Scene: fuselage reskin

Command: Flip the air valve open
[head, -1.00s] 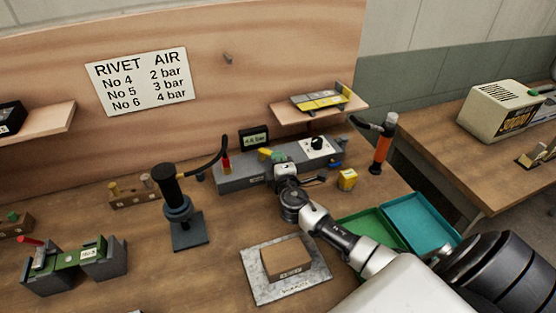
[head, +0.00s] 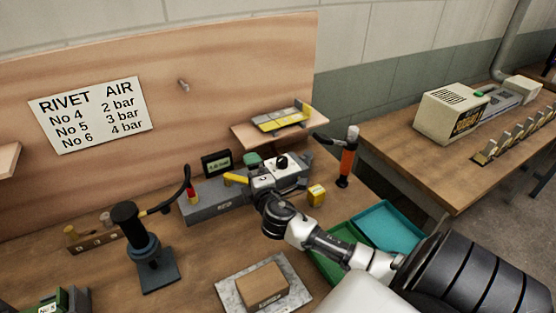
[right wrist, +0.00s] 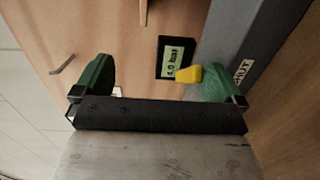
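The grey air unit (head: 215,200) stands on the bench against the wooden backboard. Its yellow valve lever (head: 236,179) sticks out toward the left, just left of my right gripper (head: 255,167). In the right wrist view the green fingertips of my right gripper (right wrist: 156,80) are wide apart. There the yellow lever (right wrist: 188,74) shows between them, close to the right-hand finger; I cannot tell whether they touch. A small display (head: 216,163) behind the unit reads 4.0 bar in the right wrist view (right wrist: 176,58). My left gripper is not in view.
A black knob (head: 282,161) and a yellow box (head: 316,195) are right of the gripper. An orange-handled tool (head: 347,158) stands further right. Green and teal trays (head: 390,226), a block on a plate (head: 263,287) and a black stand (head: 143,245) are nearby.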

